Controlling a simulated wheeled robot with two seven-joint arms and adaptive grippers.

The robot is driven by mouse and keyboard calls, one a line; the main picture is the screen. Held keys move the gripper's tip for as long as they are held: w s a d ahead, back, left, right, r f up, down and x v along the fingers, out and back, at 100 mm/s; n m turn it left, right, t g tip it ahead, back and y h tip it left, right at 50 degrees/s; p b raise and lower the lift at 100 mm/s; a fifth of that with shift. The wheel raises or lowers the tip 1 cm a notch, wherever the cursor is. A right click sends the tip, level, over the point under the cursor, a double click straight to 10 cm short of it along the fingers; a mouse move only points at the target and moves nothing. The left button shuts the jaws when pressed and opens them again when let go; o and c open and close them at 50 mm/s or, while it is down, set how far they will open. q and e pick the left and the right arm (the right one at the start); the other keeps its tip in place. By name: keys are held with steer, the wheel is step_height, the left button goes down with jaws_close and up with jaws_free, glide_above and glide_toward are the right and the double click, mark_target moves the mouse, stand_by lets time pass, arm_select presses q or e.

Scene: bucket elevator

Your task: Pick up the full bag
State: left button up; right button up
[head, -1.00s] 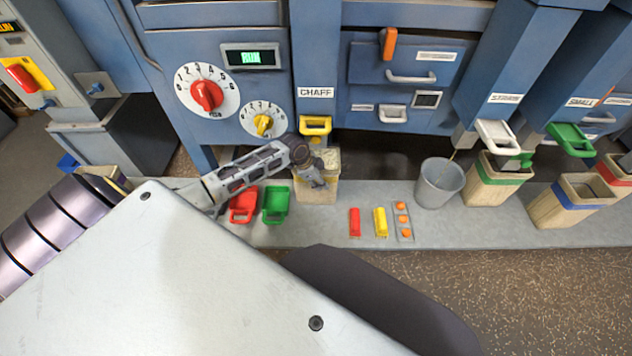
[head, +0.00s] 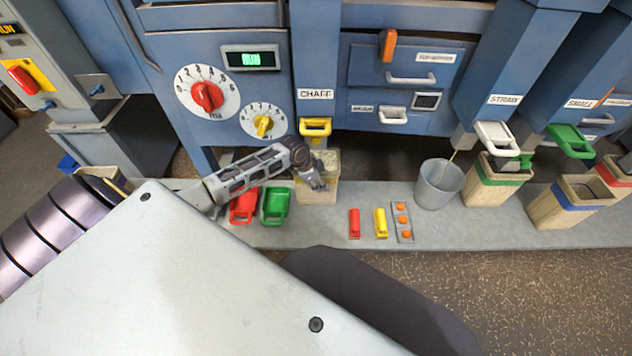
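A bag with a yellow band (head: 319,197) stands on the grey ledge below the chaff spout, and pale material shows at its top. My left gripper (head: 318,184) is at the near side of this bag, in front of its upper part. Its fingers are small and dark here, and I cannot tell whether they are open or closed on the bag. Other bags stand to the right: one with a green band (head: 482,187), one with a blue band (head: 555,208) and one with a red band (head: 615,172). My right gripper is not in view.
Red (head: 243,207) and green (head: 276,206) scoop-like pieces lie left of the yellow-banded bag. A grey bucket (head: 437,185) stands on the ledge to the right. Small red (head: 354,223) and yellow (head: 380,223) blocks and an orange-button strip (head: 403,222) lie between. The yellow chaff handle (head: 315,128) hangs just above.

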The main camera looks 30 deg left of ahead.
arm_select(q)
steer(key=shift+f, duration=0.1)
stand_by(0.4)
steer(key=shift+c, duration=0.3)
jaws_close()
steer(key=shift+w, duration=0.15)
